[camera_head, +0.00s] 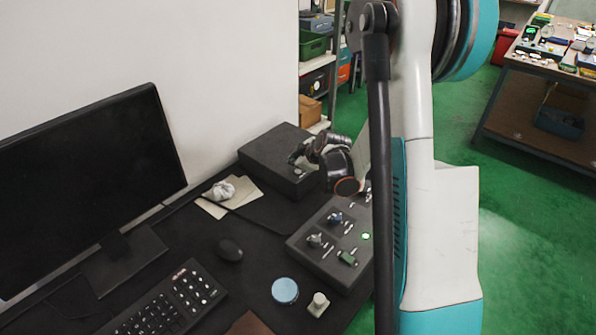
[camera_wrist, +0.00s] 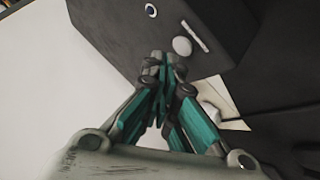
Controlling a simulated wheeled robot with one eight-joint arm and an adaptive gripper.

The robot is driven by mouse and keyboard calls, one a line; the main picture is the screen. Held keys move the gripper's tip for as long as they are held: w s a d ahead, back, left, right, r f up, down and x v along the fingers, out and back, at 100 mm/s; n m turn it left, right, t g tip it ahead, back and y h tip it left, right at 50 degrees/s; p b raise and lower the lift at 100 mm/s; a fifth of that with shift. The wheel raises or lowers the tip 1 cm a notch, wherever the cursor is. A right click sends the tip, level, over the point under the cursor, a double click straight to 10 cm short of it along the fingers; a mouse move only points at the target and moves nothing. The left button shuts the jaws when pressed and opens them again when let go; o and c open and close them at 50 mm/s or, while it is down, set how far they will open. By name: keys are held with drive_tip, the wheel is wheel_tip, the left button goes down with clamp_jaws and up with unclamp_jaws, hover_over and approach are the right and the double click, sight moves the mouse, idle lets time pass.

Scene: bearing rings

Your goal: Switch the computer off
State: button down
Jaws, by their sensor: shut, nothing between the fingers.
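The computer, a dark grey box (camera_head: 264,152), lies at the back of the black desk against the wall. In the wrist view the dark box (camera_wrist: 115,32) shows a round pale button (camera_wrist: 182,46), a light slot (camera_wrist: 195,37) and a small blue-ringed round part (camera_wrist: 150,10). My gripper (camera_head: 297,155) is at the right end of the box, fingers pointing at it. In the wrist view my gripper (camera_wrist: 163,62) is shut and empty, its tips just beside the pale button. I cannot tell whether they touch the box. The monitor (camera_head: 85,180) has a dark screen.
A control panel (camera_head: 325,255) with knobs and a lit green button stands below my arm. A keyboard (camera_head: 165,305), mouse (camera_head: 230,249), blue disc (camera_head: 285,290) and papers with a crumpled piece (camera_head: 222,190) lie on the desk. My arm hides part of the panel.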

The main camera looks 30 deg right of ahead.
sight(296, 173)
drive_tip(key=shift+r, duration=0.1)
drive_tip(key=shift+r+p, duration=1.65)
drive_tip(key=shift+r, duration=0.8)
